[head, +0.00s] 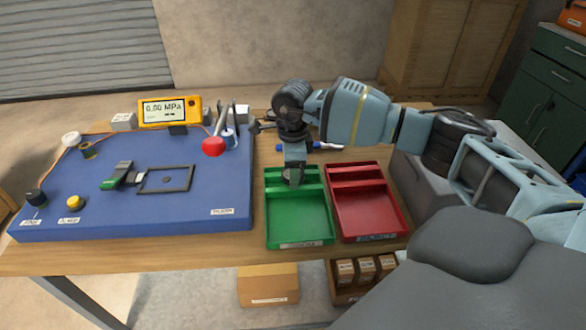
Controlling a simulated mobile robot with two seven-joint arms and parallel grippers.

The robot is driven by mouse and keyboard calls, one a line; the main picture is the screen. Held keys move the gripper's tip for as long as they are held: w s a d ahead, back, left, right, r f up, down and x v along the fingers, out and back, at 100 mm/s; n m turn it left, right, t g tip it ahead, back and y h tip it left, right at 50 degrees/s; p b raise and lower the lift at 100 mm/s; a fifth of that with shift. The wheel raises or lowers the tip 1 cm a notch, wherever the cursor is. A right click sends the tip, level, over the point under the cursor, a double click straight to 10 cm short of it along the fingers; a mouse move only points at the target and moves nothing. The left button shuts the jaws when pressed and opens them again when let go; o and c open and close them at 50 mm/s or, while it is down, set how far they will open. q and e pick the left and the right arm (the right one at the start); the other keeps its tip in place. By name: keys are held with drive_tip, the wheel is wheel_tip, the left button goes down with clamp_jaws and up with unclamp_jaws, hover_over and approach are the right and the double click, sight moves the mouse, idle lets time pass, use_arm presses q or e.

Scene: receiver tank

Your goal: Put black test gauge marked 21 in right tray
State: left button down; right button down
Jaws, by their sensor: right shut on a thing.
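My right gripper (294,176) comes in from the right and points down over the back part of the green tray (300,222). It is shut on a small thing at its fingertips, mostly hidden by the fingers. I cannot tell whether this is the black test gauge marked 21, and no number is readable. The red tray (366,213) stands beside the green one, on its right, and looks empty. Both trays have a cross divider near the back. My left gripper is not in view.
The blue panel (200,190) fills the table's left, with a yellow gauge display (168,111), a red-ended lever (213,147), a black knob-like part (36,198) and a black frame (166,179). A blue marker-like thing (325,146) lies behind the trays. A cardboard box (268,285) sits below the table edge.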

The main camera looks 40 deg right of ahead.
drive_tip(key=shift+f, duration=0.15)
drive_tip(key=c, duration=0.6)
unclamp_jaws()
wheel_tip(320, 180, up, 12)
drive_tip(key=shift+r, duration=0.15)
idle(0.4)
